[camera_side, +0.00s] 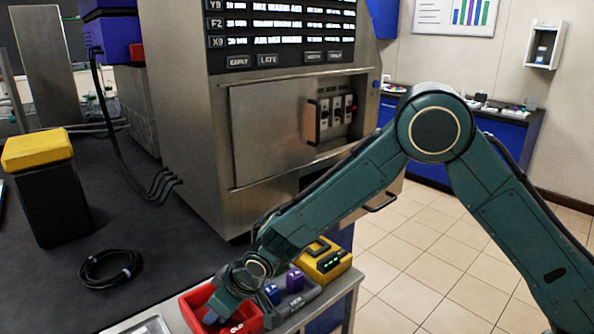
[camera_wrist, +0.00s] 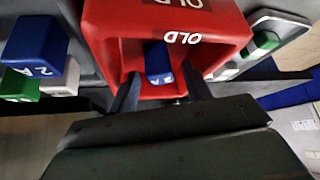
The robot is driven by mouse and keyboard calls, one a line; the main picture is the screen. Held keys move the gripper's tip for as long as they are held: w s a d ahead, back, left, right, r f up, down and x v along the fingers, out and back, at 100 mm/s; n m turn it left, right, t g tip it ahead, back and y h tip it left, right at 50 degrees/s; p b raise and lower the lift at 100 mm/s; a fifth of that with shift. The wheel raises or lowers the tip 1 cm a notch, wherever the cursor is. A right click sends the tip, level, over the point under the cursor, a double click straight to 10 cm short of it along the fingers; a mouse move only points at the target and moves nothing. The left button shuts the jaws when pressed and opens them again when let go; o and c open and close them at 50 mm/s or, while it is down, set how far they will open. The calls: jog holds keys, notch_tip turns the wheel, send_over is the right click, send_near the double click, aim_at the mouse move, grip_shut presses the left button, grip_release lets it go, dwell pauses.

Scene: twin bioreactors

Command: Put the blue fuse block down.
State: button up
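The blue fuse block (camera_wrist: 158,62) lies inside the red bin marked OLD, whose wall shows in the wrist view (camera_wrist: 110,40). My gripper (camera_wrist: 160,70) reaches into the bin, with one dark finger on each side of the block. A gap shows between the block and each fingertip, so the gripper looks open. In the side view, my gripper (camera_side: 212,318) points down into the red bin (camera_side: 190,308), and the block there is hidden or too small to make out.
A grey tray (camera_side: 297,301) beside the bin holds a blue block (camera_side: 272,293) and a purple block (camera_side: 295,279). A yellow device (camera_side: 325,260) stands behind it. Another blue block (camera_wrist: 36,45) shows at the left in the wrist view. A black cable coil (camera_side: 110,267) lies on the bench.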

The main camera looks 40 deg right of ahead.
jog(key=shift+r, duration=0.15)
jog(key=shift+s+d+r, duration=0.1)
jog(key=shift+s+r, duration=0.2)
jog(key=shift+r, duration=0.35)
jog(key=v, duration=1)
jog(key=shift+s+r, duration=0.2)
jog(key=shift+d, duration=0.1)
jog(key=s+d+r+m+h, duration=0.1)
jog(key=s+d+r, duration=0.3)
jog(key=d+r, duration=0.25)
jog(key=s+d+r+m, duration=0.1)
jog(key=s+d+r, duration=0.4)
jog(key=d, duration=0.3)
jog(key=s+d+m, duration=0.1)
jog(key=s+d, duration=0.4)
jog(key=s, duration=0.4)
jog(key=s+d+r+m+h, duration=0.1)
jog(key=s+d, duration=0.4)
jog(key=s, duration=0.3)
jog(key=shift+s+d+h, duration=0.2)
jog(key=shift+s+h, duration=0.1)
jog(key=shift+s, duration=0.1)
